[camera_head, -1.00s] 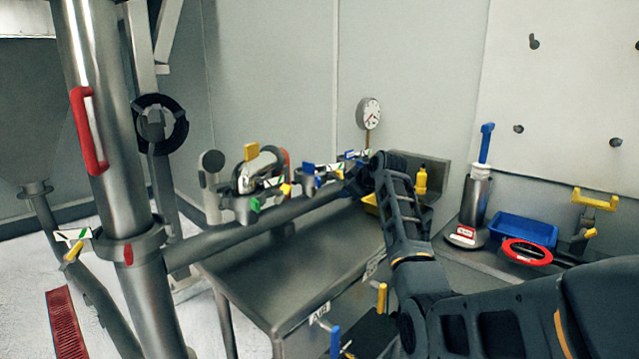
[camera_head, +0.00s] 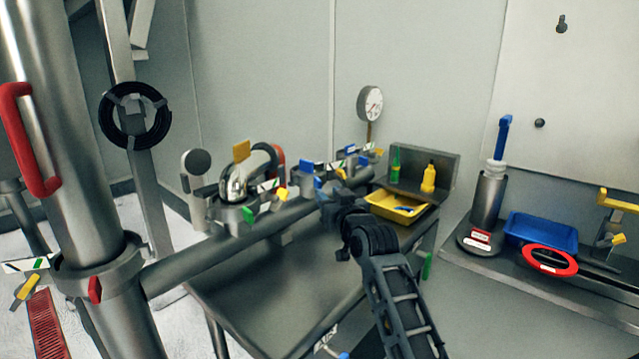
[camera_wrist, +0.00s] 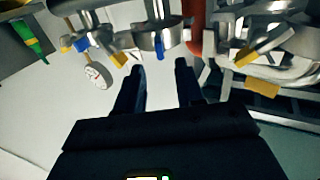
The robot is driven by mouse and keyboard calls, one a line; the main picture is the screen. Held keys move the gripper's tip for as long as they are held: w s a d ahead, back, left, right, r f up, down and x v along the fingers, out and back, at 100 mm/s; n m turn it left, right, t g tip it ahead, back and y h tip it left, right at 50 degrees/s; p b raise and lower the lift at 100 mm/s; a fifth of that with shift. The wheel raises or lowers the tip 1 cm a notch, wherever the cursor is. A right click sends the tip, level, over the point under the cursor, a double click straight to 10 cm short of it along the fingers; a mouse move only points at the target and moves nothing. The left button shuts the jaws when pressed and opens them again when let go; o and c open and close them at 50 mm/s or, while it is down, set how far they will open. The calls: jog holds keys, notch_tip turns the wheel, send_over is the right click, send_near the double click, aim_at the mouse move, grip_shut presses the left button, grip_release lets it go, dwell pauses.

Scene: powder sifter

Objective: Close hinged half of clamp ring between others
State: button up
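Several steel clamp rings sit on stubs along the slanting pipe (camera_head: 210,252). The middle clamp ring (camera_head: 303,184), with blue parts, lies between the ring with the rounded steel fitting (camera_head: 236,187) and a farther blue-tabbed ring (camera_head: 352,163). In the wrist view the middle ring (camera_wrist: 150,39) shows as a curved silver band with a blue tab, ahead of my gripper (camera_wrist: 161,72). The fingers are apart with nothing between them and look clear of the ring. In the head view my gripper (camera_head: 330,203) is beside the middle ring, partly hidden by my wrist. The hinge angle is unclear.
A yellow tray (camera_head: 400,210) and a yellow bottle (camera_head: 429,177) stand behind my arm. A gauge (camera_head: 369,103) rises at the back. A blue tray (camera_head: 541,233) and a red ring (camera_head: 549,260) lie on the right bench. The steel table (camera_head: 270,290) is largely clear.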

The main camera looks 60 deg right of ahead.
aim_at(320, 186)
jog(key=p+x, duration=0.1)
jog(key=x, duration=0.6)
grip_shut()
dwell(0.3)
